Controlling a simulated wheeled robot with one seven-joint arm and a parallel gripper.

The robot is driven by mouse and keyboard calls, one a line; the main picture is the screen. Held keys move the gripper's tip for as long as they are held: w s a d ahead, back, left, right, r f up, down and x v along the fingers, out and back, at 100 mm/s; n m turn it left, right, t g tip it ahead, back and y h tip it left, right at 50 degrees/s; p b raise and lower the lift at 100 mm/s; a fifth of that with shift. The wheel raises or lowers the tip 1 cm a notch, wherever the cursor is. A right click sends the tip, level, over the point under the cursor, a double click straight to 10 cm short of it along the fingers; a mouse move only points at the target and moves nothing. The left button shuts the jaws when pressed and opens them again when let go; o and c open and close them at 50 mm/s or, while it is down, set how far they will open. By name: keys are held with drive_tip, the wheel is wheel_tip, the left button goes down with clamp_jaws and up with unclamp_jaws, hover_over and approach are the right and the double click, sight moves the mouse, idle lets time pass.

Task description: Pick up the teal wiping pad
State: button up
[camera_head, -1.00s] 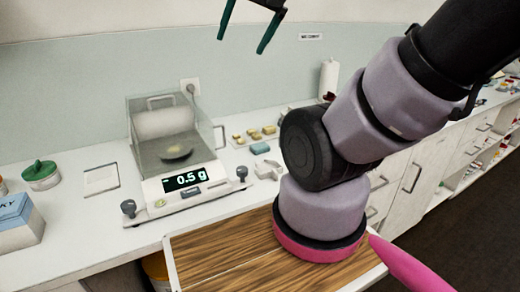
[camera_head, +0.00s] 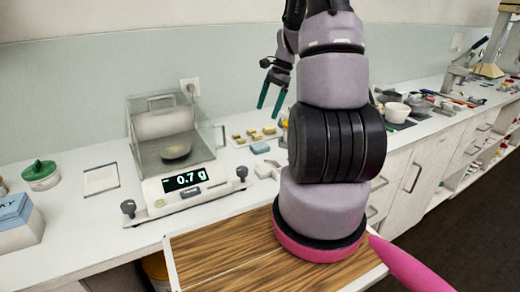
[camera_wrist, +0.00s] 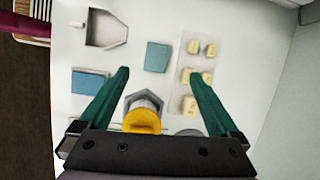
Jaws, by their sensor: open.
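The teal wiping pad (camera_head: 260,148) lies flat on the white counter, between the scale and a tray of small yellow blocks. In the wrist view it is a teal square (camera_wrist: 158,57), above the middle of the picture, just beyond the fingertips and roughly centred between them. My gripper (camera_head: 271,101) is in the air above the counter with its green fingers pointing down. In the wrist view my gripper (camera_wrist: 158,73) is open, with nothing held between its fingers. The pad is clear of both fingers.
The yellow blocks (camera_wrist: 190,105) sit on a pale tray right of the pad. A yellow-topped grey hexagonal piece (camera_wrist: 143,110) shows between the fingers. A blue rectangle (camera_wrist: 90,82) and an open grey holder (camera_wrist: 107,28) are to the left. The scale (camera_head: 180,182) reads 0.7 g.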

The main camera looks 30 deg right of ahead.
drive_tip(key=m, duration=0.1)
approach(260, 145)
wheel_tip(260, 145, down, 2)
drive_tip(key=shift+a+f+y, duration=0.15)
drive_tip(key=shift+f+y, duration=0.05)
drive_tip(key=shift+y, duration=0.1)
drive_tip(key=x, duration=0.6)
drive_tip(key=shift+s+a+f, duration=0.1)
drive_tip(key=shift+a+f, duration=0.05)
drive_tip(key=shift+f, duration=0.05)
drive_tip(key=c, duration=1.4)
